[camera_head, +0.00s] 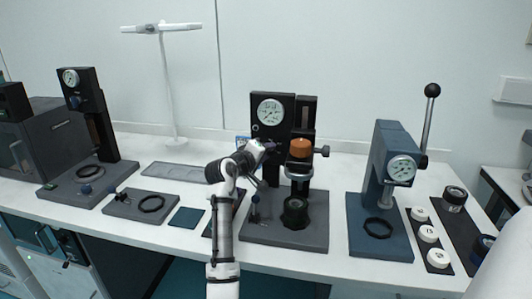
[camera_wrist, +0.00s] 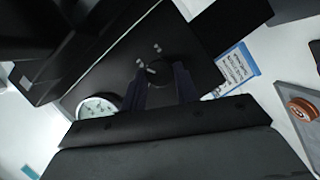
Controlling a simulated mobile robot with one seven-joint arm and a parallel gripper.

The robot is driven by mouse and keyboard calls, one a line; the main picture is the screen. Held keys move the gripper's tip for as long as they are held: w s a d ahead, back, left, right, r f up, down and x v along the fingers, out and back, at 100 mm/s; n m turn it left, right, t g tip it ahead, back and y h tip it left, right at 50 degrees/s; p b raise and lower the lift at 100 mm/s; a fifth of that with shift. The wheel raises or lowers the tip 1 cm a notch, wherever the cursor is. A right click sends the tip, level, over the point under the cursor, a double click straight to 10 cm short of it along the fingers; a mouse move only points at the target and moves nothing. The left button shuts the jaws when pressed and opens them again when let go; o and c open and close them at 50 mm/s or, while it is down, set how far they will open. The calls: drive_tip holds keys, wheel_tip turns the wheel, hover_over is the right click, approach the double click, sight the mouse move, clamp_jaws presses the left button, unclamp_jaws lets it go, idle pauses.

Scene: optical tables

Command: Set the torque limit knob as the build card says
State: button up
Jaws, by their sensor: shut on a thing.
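The black torque limit knob (camera_wrist: 160,73) sits on the dark face of the middle press, close to small white marks. In the wrist view my gripper (camera_wrist: 160,77) has a finger on each side of it and is shut on it. In the head view my gripper (camera_head: 268,147) is at the left of the middle press (camera_head: 286,231), below its gauge (camera_head: 270,112), and hides the knob. A blue-edged white card (camera_wrist: 238,64) stands beside the press, partly covered by a dark label plate; its text is too small to read. The card also shows in the head view (camera_head: 242,141).
The middle press carries an orange cylinder (camera_head: 301,147) above a black ring (camera_head: 295,211). A blue lever press (camera_head: 382,228) stands to the right, with several white caps (camera_head: 428,234) beside it.

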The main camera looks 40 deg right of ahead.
drive_tip(key=o, duration=1)
drive_tip(key=shift+c, duration=0.2)
drive_tip(key=shift+a, duration=0.1)
drive_tip(key=b+v, duration=0.3)
drive_tip(key=v, duration=1)
drive_tip(key=shift+s+a, duration=0.2)
drive_tip(key=shift+a, duration=0.1)
